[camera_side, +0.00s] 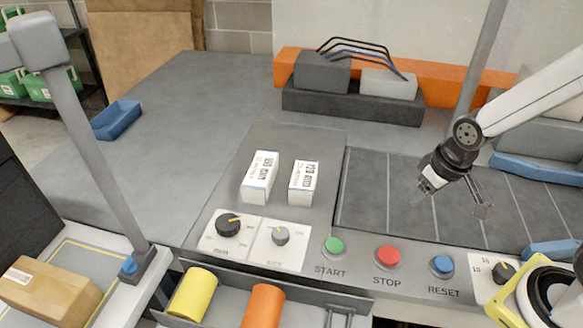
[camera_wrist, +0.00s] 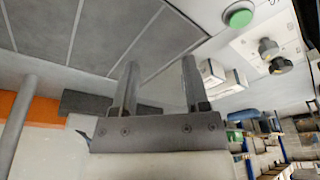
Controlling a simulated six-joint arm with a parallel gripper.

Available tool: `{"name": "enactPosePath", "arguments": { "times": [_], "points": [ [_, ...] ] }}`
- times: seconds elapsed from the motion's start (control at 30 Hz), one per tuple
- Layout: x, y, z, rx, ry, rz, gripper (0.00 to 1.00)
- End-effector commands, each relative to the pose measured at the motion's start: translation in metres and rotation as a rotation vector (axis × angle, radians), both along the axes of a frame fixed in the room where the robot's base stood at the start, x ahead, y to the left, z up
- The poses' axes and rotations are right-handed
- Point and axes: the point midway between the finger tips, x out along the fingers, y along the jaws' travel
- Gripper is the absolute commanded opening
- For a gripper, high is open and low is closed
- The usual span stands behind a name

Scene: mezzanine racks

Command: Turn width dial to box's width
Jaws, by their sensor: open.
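A brown box (camera_side: 48,292) with a white label lies at the lower left. My gripper (camera_side: 453,197) is open and empty above the dark belt, well right of the dials; its two fingers (camera_wrist: 158,78) stand apart.
Two white blocks (camera_side: 260,177) (camera_side: 304,182) with printed text stand behind the dials. Green START (camera_side: 334,245), red STOP (camera_side: 387,256) and blue RESET (camera_side: 442,264) buttons line the front edge. Another black dial (camera_side: 503,270) is farther right. Yellow (camera_side: 193,294) and orange (camera_side: 262,305) rolls lie in front.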

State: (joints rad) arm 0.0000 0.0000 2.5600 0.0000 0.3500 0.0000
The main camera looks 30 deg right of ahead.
Motion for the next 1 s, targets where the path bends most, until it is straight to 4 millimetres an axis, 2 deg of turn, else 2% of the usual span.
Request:
{"name": "enactPosePath", "arguments": {
  "times": [0.07,0.17,0.2,0.37,0.57,0.77,1.0],
  "points": [
    [0.0,0.0,0.0,0.0,0.0,0.0,0.59],
    [0.001,0.0,0.0,0.0,0.0,-0.002,0.87],
    [0.002,0.001,0.0,0.002,0.0,-0.006,1.0],
    [0.014,0.006,0.001,0.023,0.004,-0.053,1.0],
    [0.051,0.023,0.003,0.086,0.023,-0.208,1.0],
    [0.101,0.056,0.002,0.179,0.062,-0.436,1.0],
    [0.155,0.104,-0.005,0.287,0.13,-0.713,1.0]
  ]
}}
